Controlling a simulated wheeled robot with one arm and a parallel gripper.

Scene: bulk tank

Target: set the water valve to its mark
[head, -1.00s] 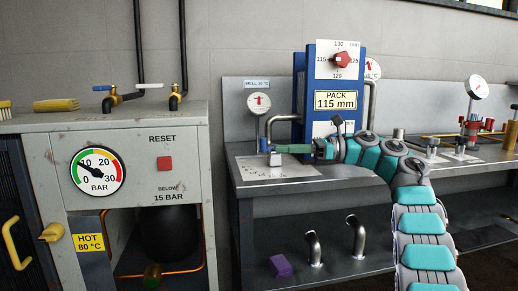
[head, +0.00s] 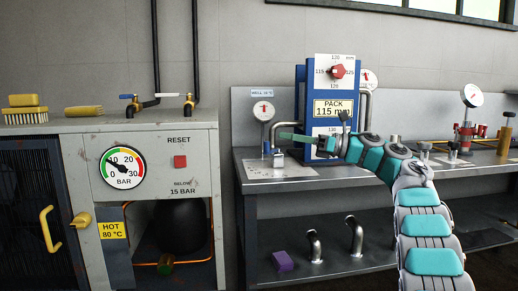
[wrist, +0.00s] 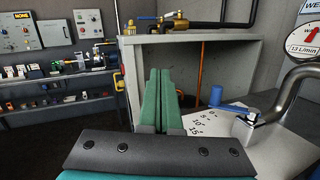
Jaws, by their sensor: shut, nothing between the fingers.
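The water valve is a pale post (wrist: 243,128) with a blue lever (wrist: 232,108) on top, at the right of the wrist view. In the head view the valve (head: 278,158) stands on the bench below the round gauge. My gripper (head: 284,135) has green fingers, shut and empty, above the valve. In the wrist view the fingers (wrist: 164,72) lie left of the lever, apart from it in the picture.
A flow gauge (wrist: 311,36) reading in L/min and a bent pipe (wrist: 295,85) stand beside the valve. The blue PACK column (head: 302,100) is close to my gripper. The grey cabinet (head: 180,140) stands at left, with taps (head: 134,106) on top.

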